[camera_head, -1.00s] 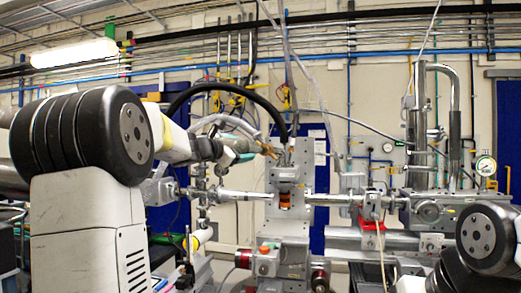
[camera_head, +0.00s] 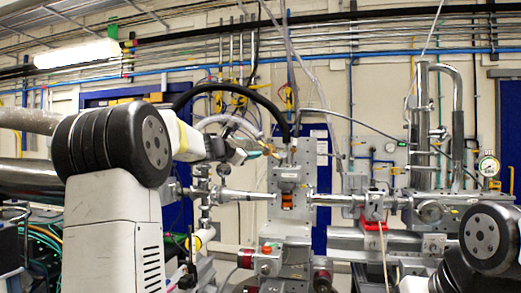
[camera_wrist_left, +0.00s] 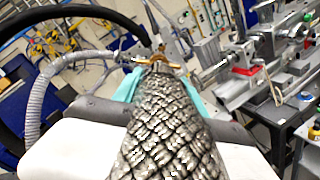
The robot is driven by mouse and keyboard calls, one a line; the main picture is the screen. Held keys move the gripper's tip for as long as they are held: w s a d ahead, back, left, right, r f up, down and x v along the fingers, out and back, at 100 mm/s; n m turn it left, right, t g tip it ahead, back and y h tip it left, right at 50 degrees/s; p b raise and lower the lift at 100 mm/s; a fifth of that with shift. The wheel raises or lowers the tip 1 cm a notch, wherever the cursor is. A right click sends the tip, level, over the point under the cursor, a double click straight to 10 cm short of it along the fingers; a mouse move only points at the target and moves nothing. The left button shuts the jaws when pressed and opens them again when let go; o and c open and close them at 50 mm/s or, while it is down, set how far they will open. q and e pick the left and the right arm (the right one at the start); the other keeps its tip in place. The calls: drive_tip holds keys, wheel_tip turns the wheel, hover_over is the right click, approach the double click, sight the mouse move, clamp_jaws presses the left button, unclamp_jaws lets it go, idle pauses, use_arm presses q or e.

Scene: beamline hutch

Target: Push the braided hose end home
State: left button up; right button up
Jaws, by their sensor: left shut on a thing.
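A silver braided hose (camera_wrist_left: 165,125) fills the lower middle of the left wrist view. Its brass-coloured end (camera_wrist_left: 160,65) points away from me. My left gripper (camera_wrist_left: 160,92) is shut on the hose, with teal pads on both sides behind the brass end. In the head view the left gripper (camera_head: 243,153) is at centre left, and the brass end (camera_head: 268,149) lies close to the upper left of the upright metal plate assembly (camera_head: 306,165). I cannot tell whether the end touches a fitting there. My right gripper is out of view.
A black hose (camera_head: 225,88) arches over my left gripper. A grey corrugated hose (camera_wrist_left: 38,100) hangs left of it in the wrist view. A horizontal metal beam pipe (camera_head: 248,195) runs below. A pressure gauge (camera_head: 488,166) stands at the right.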

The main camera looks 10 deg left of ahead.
sight(257, 149)
use_arm(q)
drive_tip(key=x, duration=0.5)
drive_tip(key=shift+w+a+f, duration=0.1)
drive_tip(key=shift+w+f, duration=0.05)
drive_tip(key=shift+w, duration=0.1)
drive_tip(key=o, duration=1.1)
drive_tip(key=v, duration=0.7)
drive_tip(key=shift+s+a, duration=0.15)
drive_tip(key=shift+s, duration=0.25)
